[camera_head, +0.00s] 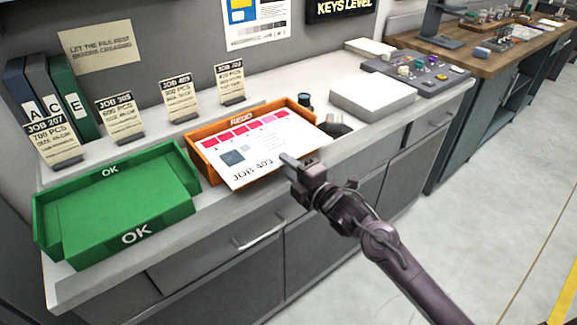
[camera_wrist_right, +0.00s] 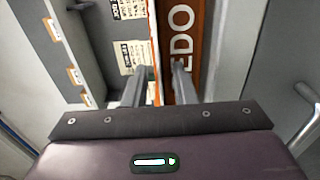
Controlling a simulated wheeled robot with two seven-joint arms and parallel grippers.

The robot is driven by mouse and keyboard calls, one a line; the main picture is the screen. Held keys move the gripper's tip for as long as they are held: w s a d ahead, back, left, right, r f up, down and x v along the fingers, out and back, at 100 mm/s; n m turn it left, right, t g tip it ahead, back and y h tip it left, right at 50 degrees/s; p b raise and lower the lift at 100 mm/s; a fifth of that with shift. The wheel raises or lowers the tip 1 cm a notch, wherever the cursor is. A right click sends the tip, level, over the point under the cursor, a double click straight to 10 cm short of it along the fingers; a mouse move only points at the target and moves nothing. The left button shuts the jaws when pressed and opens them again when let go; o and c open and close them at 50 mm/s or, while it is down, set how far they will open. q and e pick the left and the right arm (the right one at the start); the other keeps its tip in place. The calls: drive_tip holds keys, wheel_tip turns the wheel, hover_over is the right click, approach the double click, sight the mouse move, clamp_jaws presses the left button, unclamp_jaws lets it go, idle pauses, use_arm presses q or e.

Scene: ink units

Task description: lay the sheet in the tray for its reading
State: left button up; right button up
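The sheet (camera_head: 258,148) is white with red and pink swatches, a grey-blue patch and the print JOB 403. It lies over the orange REDO tray (camera_head: 202,163), with its near edge out past the tray's front wall. In the right wrist view the front wall (camera_wrist_right: 190,45) shows beside the fingers. My right gripper (camera_head: 286,160) is at the middle of the sheet's near edge. In the wrist view its fingers (camera_wrist_right: 160,72) stand apart, with a thin edge-on strip, likely the sheet, between them. The green OK tray (camera_head: 170,192) is empty. My left gripper is out of view.
Several job cards (camera_head: 180,100) stand on a ledge behind the trays. Binders (camera_head: 58,95) stand at the back left. A white stack (camera_head: 373,97) and a dark board with small items (camera_head: 420,72) are to the right. A drawer handle (camera_head: 258,235) juts out below the counter.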

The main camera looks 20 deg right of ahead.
drive_tip(key=b+v, duration=0.1)
drive_tip(key=v, duration=1.1)
drive_tip(key=shift+r, duration=0.15)
